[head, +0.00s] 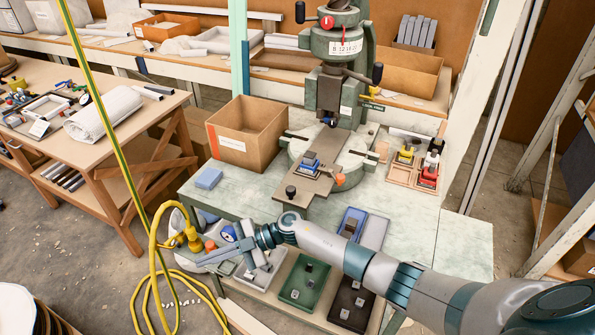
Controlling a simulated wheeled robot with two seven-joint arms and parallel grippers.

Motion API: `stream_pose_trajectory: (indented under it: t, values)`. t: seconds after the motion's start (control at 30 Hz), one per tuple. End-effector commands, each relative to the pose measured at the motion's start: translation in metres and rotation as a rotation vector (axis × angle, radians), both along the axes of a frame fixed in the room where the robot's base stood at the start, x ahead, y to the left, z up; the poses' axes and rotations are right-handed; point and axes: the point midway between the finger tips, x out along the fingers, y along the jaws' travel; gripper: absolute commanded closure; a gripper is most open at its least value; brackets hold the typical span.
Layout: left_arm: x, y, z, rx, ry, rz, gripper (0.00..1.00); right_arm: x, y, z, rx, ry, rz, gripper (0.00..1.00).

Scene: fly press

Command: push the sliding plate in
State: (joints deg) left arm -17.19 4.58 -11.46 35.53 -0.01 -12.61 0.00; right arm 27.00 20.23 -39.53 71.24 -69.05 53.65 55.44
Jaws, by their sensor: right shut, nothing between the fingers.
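The sliding plate (313,188) is a long brown-grey strip on the round bed of the fly press (335,85). It sticks out from under the ram toward the front of the bench. A black knob (291,192) stands at its near end, and a small blue and grey fixture (310,163) sits on it. An orange knob (340,179) is beside it. My right gripper (205,260) is shut and empty, in front and to the left of the plate, apart from it. My left gripper is out of view.
A cardboard box (247,140) and a blue block (208,178) stand left of the press. A wooden tray (412,176) with coloured parts is at right. A yellow hose (152,250) hangs at left.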

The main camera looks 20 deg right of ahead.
Motion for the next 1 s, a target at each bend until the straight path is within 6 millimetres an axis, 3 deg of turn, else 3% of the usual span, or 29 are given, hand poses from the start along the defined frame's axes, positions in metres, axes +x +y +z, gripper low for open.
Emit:
stream_pose_trajectory:
  t: [0.03, 0.13, 0.23, 0.4, 0.6, 0.7, 0.83, 1.0]
  values:
    - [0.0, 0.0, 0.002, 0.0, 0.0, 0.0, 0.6, -0.003, 0.002, 0.018, -0.06, -0.031, 0.083, 1.0]
    - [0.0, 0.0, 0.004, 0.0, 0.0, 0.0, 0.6, -0.014, -0.003, 0.037, -0.212, -0.063, 0.231, 1.0]
    - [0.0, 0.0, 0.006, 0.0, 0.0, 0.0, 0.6, -0.02, -0.021, 0.052, -0.408, -0.089, 0.347, 1.0]
    - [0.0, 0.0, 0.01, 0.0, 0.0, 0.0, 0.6, -0.01, -0.083, 0.082, -0.838, -0.118, 0.426, 1.0]
    - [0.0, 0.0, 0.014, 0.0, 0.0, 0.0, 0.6, 0.021, -0.176, 0.143, -1.336, -0.135, 0.281, 1.0]
    - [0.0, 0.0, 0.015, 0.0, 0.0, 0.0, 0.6, 0.033, -0.21, 0.175, -1.501, -0.141, 0.169, 1.0]
    - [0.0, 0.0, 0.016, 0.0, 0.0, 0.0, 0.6, 0.039, -0.235, 0.202, -1.618, -0.144, 0.062, 1.0]
    - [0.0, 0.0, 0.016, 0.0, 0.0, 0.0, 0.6, 0.041, -0.244, 0.211, -1.655, -0.144, 0.024, 1.0]
